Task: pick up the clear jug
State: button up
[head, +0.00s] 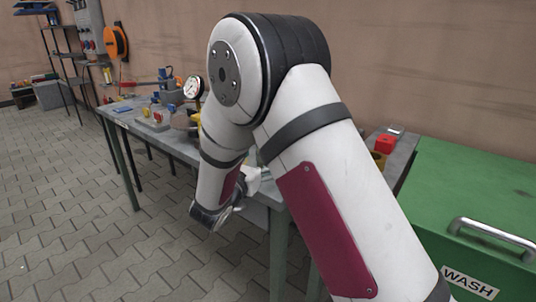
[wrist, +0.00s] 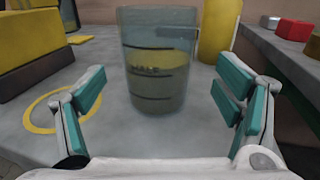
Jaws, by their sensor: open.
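The clear jug (wrist: 158,85) stands upright on the grey tabletop straight ahead in the wrist view. It is see-through, with dark bands around it, and a yellow thing shows through its wall. My gripper (wrist: 161,97) is open, with one teal-padded finger to the left of the jug and one to the right. The fingers appear apart from the jug, and nothing is held. In the head view my arm covers most of the jug's area; a small pale part of my gripper (head: 253,181) shows beside the arm at the table edge.
A yellow block (wrist: 40,42) stands left and a yellow cylinder (wrist: 219,30) stands close behind the jug on the right. A yellow ring (wrist: 38,121) marks the tabletop. In the head view, a workbench (head: 128,117) holds several tools and a gauge. A green WASH cabinet (head: 480,190) stands right.

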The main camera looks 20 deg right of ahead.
jog(key=b+x, duration=0.1)
jog(key=x, duration=0.3)
jog(key=shift+w+a+r, duration=0.1)
jog(key=shift+r, duration=0.05)
jog(key=shift+c, duration=0.6)
jog(key=c, duration=1.2)
jog(key=shift+r, duration=0.15)
jog(key=shift+r+p, duration=0.7)
jog(key=shift+r, duration=0.6)
jog(key=shift+s+a+r+p, duration=0.45)
jog(key=shift+s+a, duration=0.6)
jog(key=shift+s, duration=1.4)
jog(key=shift+s+a+r+p, duration=0.25)
jog(key=shift+s+a+p, duration=0.65)
jog(key=shift+s, duration=1.5)
jog(key=shift+s+a+r+p, duration=0.35)
jog(key=shift+s+a, duration=0.85)
jog(key=shift+s, duration=1.25)
